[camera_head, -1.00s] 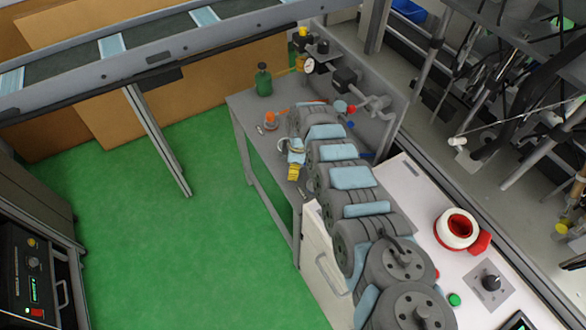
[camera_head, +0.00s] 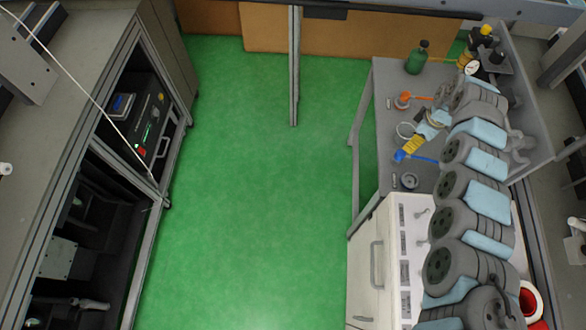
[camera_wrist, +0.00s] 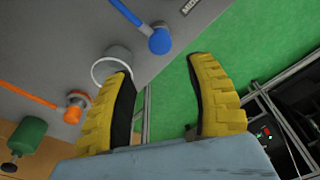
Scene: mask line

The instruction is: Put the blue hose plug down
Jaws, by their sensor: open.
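The blue hose plug (camera_head: 400,156) lies on the grey bench near its left edge, with its blue stem (camera_head: 424,160) pointing right. My gripper (camera_head: 409,149), with yellow ribbed fingers, hangs over the bench just beside the plug. In the wrist view the plug (camera_wrist: 160,40) lies on the grey bench top, beyond the fingertips of my gripper (camera_wrist: 161,64). The fingers are spread wide with nothing between them, and no contact with the plug shows.
An orange plug (camera_wrist: 76,106) with an orange stem and a pale ring (camera_wrist: 112,62) lie near the blue plug. A green bottle (camera_head: 416,58) stands at the bench's back. A white drawer cabinet (camera_head: 378,268) stands in front. Green floor (camera_head: 260,180) is open to the left.

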